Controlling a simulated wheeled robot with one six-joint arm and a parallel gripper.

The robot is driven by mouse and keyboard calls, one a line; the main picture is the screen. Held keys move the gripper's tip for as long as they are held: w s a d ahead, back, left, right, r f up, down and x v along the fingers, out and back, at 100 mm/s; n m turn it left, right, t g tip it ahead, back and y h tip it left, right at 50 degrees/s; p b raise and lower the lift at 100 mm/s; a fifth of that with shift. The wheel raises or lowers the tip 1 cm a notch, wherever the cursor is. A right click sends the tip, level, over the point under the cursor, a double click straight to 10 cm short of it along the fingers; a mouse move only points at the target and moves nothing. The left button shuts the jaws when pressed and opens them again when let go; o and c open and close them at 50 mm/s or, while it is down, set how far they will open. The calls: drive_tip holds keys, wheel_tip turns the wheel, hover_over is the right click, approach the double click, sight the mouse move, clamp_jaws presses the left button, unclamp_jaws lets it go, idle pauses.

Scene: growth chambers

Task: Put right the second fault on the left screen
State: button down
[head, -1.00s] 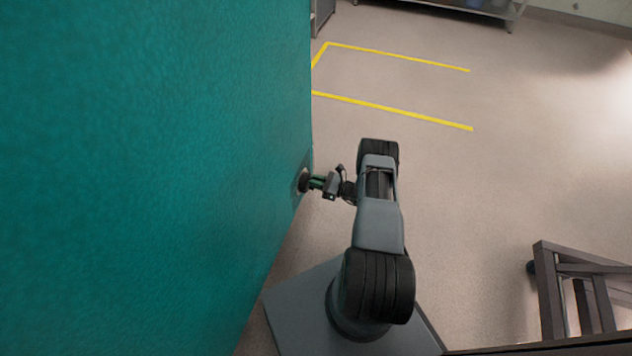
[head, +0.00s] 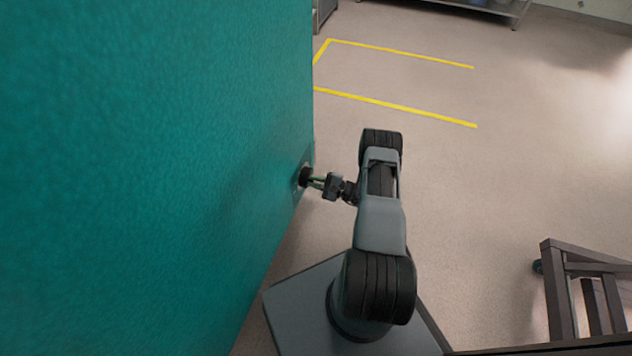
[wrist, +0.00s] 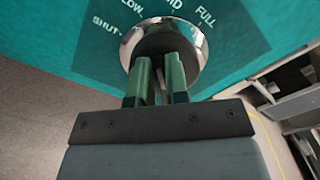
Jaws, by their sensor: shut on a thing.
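A round dark knob (wrist: 158,42) with a shiny chrome ring (wrist: 127,45) is set on a teal chamber wall (head: 150,150). White words SHUT, LOW, MID and FULL run around its far side in the wrist view, on a darker teal plate (wrist: 95,50). LOW and MID are partly cut off by the frame edge. My gripper (wrist: 160,65) is shut on the knob with its two green fingers. In the head view, my gripper (head: 314,181) meets the knob (head: 304,177) at the wall's right edge. The knob's pointer is hidden, so its setting cannot be told. No screen is in view.
Yellow floor lines (head: 395,107) lie ahead on open grey floor. A dark metal frame (head: 555,290) stands at the lower right. A metal shelf or bench (head: 490,10) is at the far back.

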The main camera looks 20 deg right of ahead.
drive_tip(key=shift+s+a+f+n+b, duration=0.1)
drive_tip(key=shift+f+n+b, duration=0.35)
drive_tip(key=shift+n, duration=0.95)
drive_tip(key=shift+s+a+f+n+b, duration=0.15)
drive_tip(key=shift+n+b, duration=0.55)
drive_tip(key=shift+n, duration=0.7)
drive_tip(key=shift+d+f+n+b, duration=0.1)
drive_tip(key=shift+f+n+b, duration=0.35)
drive_tip(key=shift+n, duration=0.95)
drive_tip(key=shift+r, duration=0.1)
drive_tip(key=c, duration=1.1)
unclamp_jaws()
drive_tip(key=p+v, duration=0.2)
drive_tip(key=v, duration=1.1)
drive_tip(key=shift+s+d+p, duration=0.2)
drive_tip(key=shift+s+p, duration=0.15)
